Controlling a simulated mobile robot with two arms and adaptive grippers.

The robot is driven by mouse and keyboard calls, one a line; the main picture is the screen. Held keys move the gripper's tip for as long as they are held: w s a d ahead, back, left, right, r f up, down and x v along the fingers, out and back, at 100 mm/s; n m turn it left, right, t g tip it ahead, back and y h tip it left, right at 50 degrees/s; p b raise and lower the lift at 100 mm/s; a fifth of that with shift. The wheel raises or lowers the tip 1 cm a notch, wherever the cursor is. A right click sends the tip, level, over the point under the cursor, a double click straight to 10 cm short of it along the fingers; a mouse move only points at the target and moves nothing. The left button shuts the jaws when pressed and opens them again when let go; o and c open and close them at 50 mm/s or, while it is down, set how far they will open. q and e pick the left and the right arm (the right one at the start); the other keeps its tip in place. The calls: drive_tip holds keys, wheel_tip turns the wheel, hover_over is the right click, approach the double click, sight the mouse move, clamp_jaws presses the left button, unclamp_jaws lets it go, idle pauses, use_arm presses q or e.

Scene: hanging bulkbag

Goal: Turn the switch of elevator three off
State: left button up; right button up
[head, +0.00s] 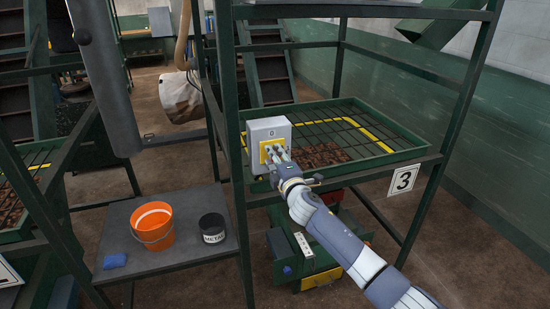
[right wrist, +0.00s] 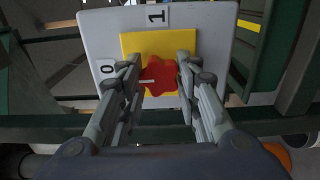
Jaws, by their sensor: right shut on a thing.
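The grey switch box (head: 262,130) is mounted at the front left corner of the green-framed stand with the "3" sign (head: 403,179). In the right wrist view the box (right wrist: 215,25) has a yellow plate (right wrist: 160,43) with a red knob (right wrist: 160,76). A "1" label (right wrist: 157,15) is at the top and a "0" label (right wrist: 107,69) at the left. The knob's white mark is on its left side, toward the "0". My right gripper (head: 273,152) is shut on the knob, one finger on each side (right wrist: 158,80). My left gripper is out of view.
A green grated tray (head: 385,155) with brown chunks lies behind the box. A side table (head: 170,262) at left holds an orange bucket (head: 153,232), a dark "METAL" can (head: 212,233) and a blue item (head: 115,261).

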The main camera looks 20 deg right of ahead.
drive_tip(key=o, duration=1.1)
drive_tip(key=shift+s, duration=0.1)
drive_tip(key=s, duration=1.1)
drive_tip(key=shift+s+d, duration=0.2)
drive_tip(key=shift+s, duration=0.2)
